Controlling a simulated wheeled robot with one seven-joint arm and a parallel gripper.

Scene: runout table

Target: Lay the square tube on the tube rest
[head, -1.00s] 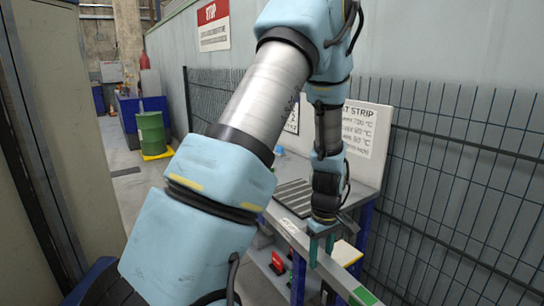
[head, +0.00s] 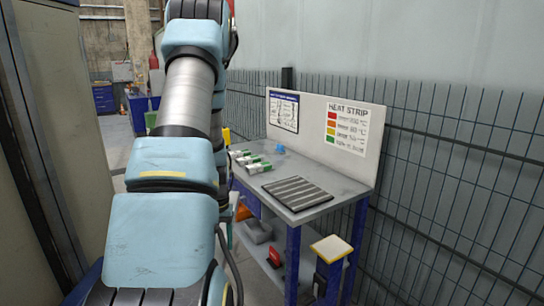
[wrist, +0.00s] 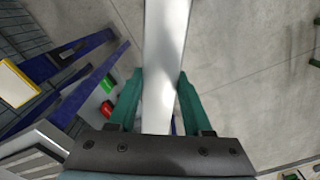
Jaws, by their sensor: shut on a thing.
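The square tube (wrist: 165,50) is a pale metal bar in the wrist view, running from the top edge down between my green fingers. My gripper (wrist: 159,82) is shut on it, one finger on each side, and holds it above the floor. In the head view my own arm hides most of the gripper and the tube. A dark ribbed pad (head: 297,193) lies flat on the grey table (head: 330,205) and looks like the tube rest. It is bare, with light slats across it. The tube is apart from it.
Several white-and-green pieces (head: 250,162) and a small blue item (head: 280,149) stand on the table's far left. A heat strip sign (head: 348,128) backs it. A yellow-edged white-topped post (head: 331,249) stands before the table. A mesh fence (head: 455,190) closes the right side.

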